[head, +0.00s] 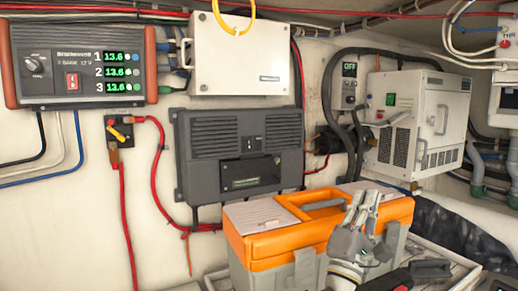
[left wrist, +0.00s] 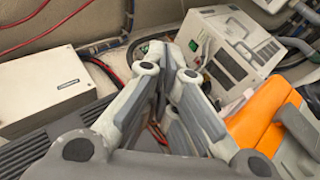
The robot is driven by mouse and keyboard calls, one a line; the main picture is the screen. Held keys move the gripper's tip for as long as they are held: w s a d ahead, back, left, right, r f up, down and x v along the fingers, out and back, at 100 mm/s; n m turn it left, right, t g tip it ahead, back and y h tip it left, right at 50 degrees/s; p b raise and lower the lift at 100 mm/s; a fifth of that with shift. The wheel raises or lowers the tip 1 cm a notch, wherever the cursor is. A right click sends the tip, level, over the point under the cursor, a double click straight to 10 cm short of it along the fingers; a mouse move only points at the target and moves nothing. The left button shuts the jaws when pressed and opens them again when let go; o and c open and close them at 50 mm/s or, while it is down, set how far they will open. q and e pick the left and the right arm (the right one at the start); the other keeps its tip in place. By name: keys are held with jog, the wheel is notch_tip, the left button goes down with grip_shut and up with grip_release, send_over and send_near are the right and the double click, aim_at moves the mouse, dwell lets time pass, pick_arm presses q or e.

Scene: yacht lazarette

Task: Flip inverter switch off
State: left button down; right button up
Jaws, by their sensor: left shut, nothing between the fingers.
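A dark grey vented box (head: 240,165), which looks like the inverter, is on the wall in the middle of the head view. A small rocker switch (head: 250,144) sits on its front panel; its position is too small to tell. Part of the box's ribbed face shows at the lower left of the left wrist view (left wrist: 22,152). My left gripper (head: 365,205) is shut and empty, in front of and above the orange-topped toolbox, to the right of and lower than the switch. Its fingers (left wrist: 168,75) fill the middle of the left wrist view. My right gripper is not visible.
The toolbox (head: 265,245) stands below the box. A panel with a red switch (head: 71,82) is upper left; a white box (head: 240,50) is above. A white unit (head: 415,125) and an "OFF" display (head: 349,69) are at right. Red cables (head: 160,150) hang left.

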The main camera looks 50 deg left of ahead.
pick_arm(q)
jog(key=s+a+r+n+g+y, duration=0.2)
jog(key=a+r+n+g+y, duration=0.35)
jog(key=n+y, duration=0.5)
jog(key=s+a+r+n+g+y, duration=0.2)
jog(key=a+r+n+g+y, duration=0.35)
jog(key=n, duration=0.85)
jog(key=a+f+n+g+h, duration=0.1)
jog(key=a+n+g+h, duration=0.2)
jog(key=n, duration=0.6)
jog(key=s+a+f+n+g+h, duration=0.1)
jog(key=a+n+g+h, duration=0.1)
jog(key=a+n+g, duration=0.2)
jog(key=n+g, duration=0.3)
jog(key=n, duration=0.3)
jog(key=shift+s+f+g+h, duration=0.15)
jog(key=shift+s+g+h, duration=0.05)
jog(key=shift+g+h, duration=0.2)
